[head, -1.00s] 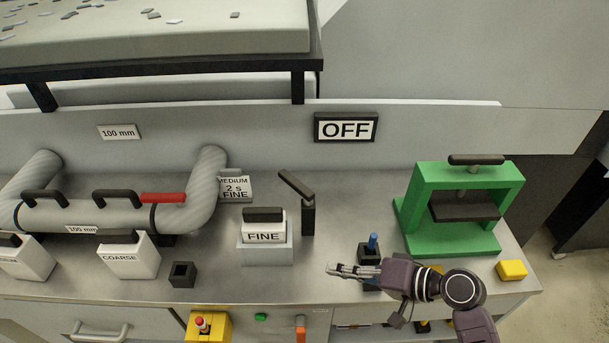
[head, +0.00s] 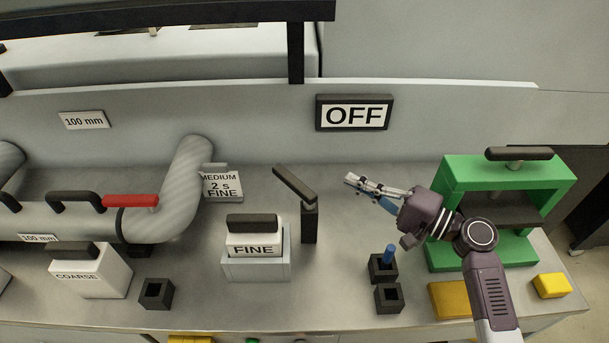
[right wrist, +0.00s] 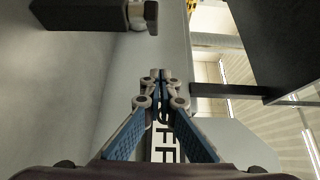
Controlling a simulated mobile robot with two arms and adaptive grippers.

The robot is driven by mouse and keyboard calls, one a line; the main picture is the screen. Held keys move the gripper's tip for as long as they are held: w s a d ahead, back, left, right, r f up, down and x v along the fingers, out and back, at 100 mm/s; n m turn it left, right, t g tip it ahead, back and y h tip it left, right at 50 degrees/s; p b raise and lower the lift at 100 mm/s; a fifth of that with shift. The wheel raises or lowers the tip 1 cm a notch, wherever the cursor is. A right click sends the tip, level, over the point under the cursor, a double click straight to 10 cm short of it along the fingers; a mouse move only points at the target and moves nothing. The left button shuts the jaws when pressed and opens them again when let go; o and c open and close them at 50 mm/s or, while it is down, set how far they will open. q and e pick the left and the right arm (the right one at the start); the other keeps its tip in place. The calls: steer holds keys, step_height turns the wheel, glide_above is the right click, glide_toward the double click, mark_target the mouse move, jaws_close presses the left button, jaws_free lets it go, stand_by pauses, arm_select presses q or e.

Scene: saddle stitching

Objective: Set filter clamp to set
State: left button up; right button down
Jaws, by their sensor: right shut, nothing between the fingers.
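A black lever (head: 295,184) stands tilted on a short black post beside the FINE block (head: 254,244), which sits in a pale holder (head: 256,266). A red handle (head: 130,200) lies on the grey pipe. No label tells which of these is the filter clamp. My right gripper (head: 349,181) is shut and empty, in the air to the right of the lever and apart from it, below the OFF sign (head: 353,115). Its closed fingertips (right wrist: 158,76) show in the right wrist view, with a dark bar (right wrist: 80,13) at upper left that I cannot identify. My left gripper is out of view.
Two black sockets, one with a blue peg (head: 389,254), sit near the bench front. A yellow block (head: 551,285) lies at far right. The COARSE block (head: 92,270) is at left.

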mark_target(294, 183)
arm_select(q)
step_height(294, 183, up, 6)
steer(key=p, duration=0.6)
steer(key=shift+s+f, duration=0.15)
arm_select(e)
steer(key=w+a+f, duration=0.1)
steer(key=w+a, duration=0.3)
steer(key=a, duration=0.7)
steer(key=shift+w+a+f, duration=0.1)
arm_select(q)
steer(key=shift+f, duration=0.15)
